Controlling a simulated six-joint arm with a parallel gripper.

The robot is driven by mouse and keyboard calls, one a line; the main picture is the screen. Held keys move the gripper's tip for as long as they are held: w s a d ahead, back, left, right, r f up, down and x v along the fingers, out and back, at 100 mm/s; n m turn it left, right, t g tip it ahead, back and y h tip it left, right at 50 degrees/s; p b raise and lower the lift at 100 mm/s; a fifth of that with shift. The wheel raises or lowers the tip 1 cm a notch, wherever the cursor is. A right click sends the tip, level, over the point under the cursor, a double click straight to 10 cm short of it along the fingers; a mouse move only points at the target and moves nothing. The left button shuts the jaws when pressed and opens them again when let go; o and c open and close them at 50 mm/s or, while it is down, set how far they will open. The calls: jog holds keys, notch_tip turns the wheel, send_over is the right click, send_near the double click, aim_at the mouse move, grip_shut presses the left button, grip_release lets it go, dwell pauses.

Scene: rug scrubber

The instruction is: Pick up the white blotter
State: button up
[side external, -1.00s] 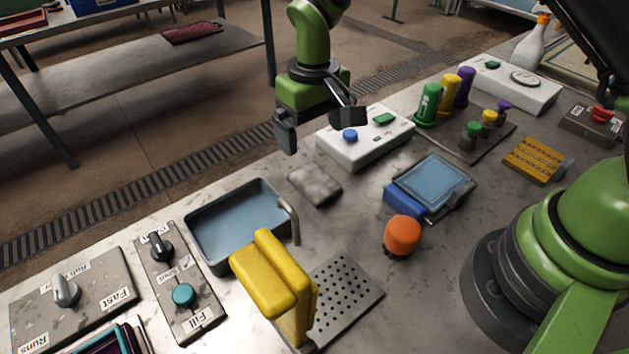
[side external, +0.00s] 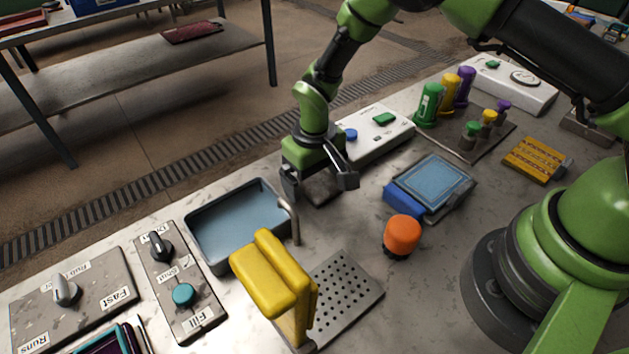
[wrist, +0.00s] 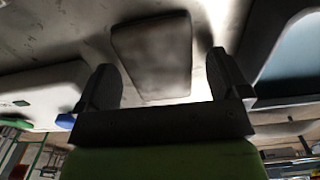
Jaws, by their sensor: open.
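The blotter is a pale, grey-smudged rectangular pad (side external: 322,191) lying on the worktop between the basin and the white control box. My gripper (side external: 319,182) is low over it, with one finger at each side and the jaws open. The gripper body hides part of the pad in the side view. In the wrist view the blotter (wrist: 152,55) lies between and beyond the two open fingers (wrist: 166,80), with gaps to both sides. I cannot tell how far the fingertips are above the worktop.
A blue-grey basin (side external: 237,228) with a bent tap (side external: 291,217) is close on the left. A white box with blue and green buttons (side external: 383,137) stands behind right. A blue-edged pad (side external: 433,184) and an orange knob (side external: 402,234) are to the right.

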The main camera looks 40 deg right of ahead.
aim_at(315, 179)
jog(key=c, duration=1)
notch_tip(315, 179, up, 10)
jog(key=o, duration=0.3)
jog(key=shift+c, duration=1.4)
jog(key=s+d+r, duration=0.7)
jog(key=d, duration=0.3)
jog(key=shift+s+r, duration=0.35)
jog(key=shift+r, duration=0.05)
